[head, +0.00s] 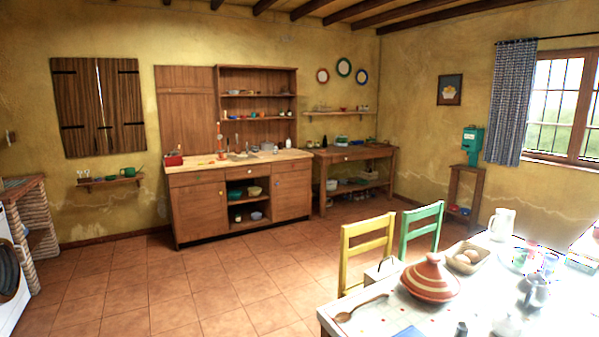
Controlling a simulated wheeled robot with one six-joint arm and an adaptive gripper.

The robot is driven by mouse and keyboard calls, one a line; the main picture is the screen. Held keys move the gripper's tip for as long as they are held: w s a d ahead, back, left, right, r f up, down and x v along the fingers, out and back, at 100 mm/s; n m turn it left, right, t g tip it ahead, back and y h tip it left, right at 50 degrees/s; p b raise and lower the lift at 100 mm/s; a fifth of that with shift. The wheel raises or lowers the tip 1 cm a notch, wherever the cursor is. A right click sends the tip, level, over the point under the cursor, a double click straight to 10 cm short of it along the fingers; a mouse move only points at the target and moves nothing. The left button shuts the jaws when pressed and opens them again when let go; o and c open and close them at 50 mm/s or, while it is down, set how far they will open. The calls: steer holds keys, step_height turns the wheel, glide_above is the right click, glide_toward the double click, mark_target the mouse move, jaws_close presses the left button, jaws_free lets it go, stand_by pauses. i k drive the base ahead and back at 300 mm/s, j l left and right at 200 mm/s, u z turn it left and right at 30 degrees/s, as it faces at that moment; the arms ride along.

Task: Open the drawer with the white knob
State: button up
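My gripper is not in view. The wooden counter (198,202) stands against the back wall, with a row of shut drawer fronts under its worktop. They include a left drawer front (196,177), a middle drawer front (243,172) and a right drawer front (292,166). To its right, a wooden side table (322,180) has another shut drawer front (352,156). Small knobs show as specks at this distance. I cannot tell which drawer has the white knob.
A dining table (375,318) with a striped tagine (431,279) fills the lower right. A yellow chair (367,248) and a green chair (421,226) stand behind it. The tiled floor (190,285) before the counter is clear. A brick counter (38,230) stands at left.

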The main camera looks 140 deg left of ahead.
mark_target(233, 172)
steer(key=u, duration=4.7)
steer(key=i+l+z, duration=0.1)
steer(key=i+z, duration=0.25)
steer(key=z, duration=0.15)
steer(key=i, duration=4.55)
steer(key=i+u, duration=0.2)
steer(key=i, duration=0.35)
steer(key=i+l+u, duration=0.1)
steer(key=i+u, duration=0.15)
steer(key=i, duration=0.25)
steer(key=i+l+u, duration=0.2)
steer(key=i, duration=0.3)
steer(key=u, duration=0.7)
